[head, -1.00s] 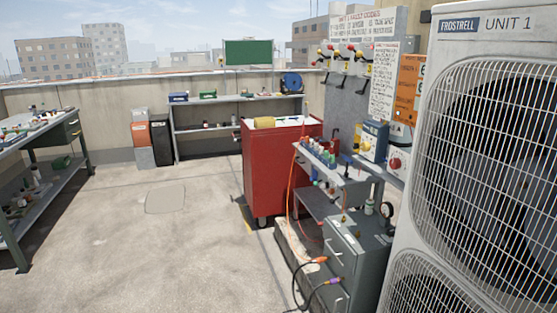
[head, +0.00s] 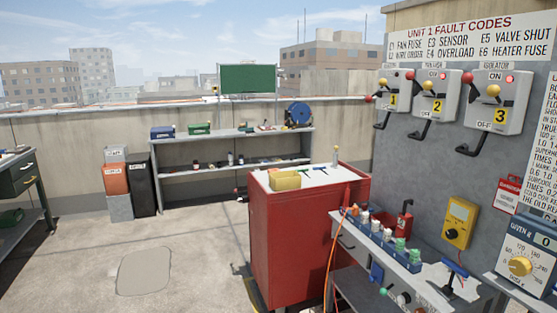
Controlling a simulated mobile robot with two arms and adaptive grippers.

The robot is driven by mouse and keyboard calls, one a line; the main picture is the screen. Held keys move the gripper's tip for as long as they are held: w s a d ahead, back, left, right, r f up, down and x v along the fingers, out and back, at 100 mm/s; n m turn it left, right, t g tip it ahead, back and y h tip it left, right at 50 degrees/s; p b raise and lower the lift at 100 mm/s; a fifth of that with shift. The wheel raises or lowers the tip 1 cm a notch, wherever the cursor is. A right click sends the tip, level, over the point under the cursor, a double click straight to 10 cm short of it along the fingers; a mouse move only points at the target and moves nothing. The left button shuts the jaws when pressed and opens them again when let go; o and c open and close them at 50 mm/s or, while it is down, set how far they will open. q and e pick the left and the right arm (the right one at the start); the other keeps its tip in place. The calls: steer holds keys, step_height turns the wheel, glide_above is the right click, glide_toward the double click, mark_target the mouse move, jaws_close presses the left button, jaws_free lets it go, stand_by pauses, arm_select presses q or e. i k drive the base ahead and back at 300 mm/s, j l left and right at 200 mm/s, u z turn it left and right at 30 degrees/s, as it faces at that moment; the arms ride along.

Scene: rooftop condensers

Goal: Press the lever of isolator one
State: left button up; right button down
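Isolator one (head: 402,104) is the leftmost of three grey boxes on the grey panel at upper right, with a yellow "1" label. It has a yellow ball, a red lamp, and a red ball (head: 368,99) at its left side. A black handle (head: 381,122) hangs below it. Isolator two (head: 422,107) and isolator three (head: 481,114) stand to its right, labelled "2" and "3", each with a similar black handle. The red ball beside isolator one sits lower on its box than those beside the other two. Neither of my grippers is in view.
A red cabinet (head: 300,240) stands below and left of the panel. A bench (head: 436,290) with bottles in a blue rack is in front of the panel. A yellow meter (head: 458,222) hangs on the panel. Open floor (head: 190,255) lies to the left.

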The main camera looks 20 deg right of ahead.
mark_target(368, 99)
steer(key=i+z, duration=0.2)
steer(key=i, duration=0.8)
steer(key=i+j+z, duration=0.1)
steer(key=i+z, duration=0.15)
steer(key=i, duration=0.7)
steer(key=i+l+z, duration=0.5)
steer(key=i, duration=0.2)
steer(key=j, duration=0.1)
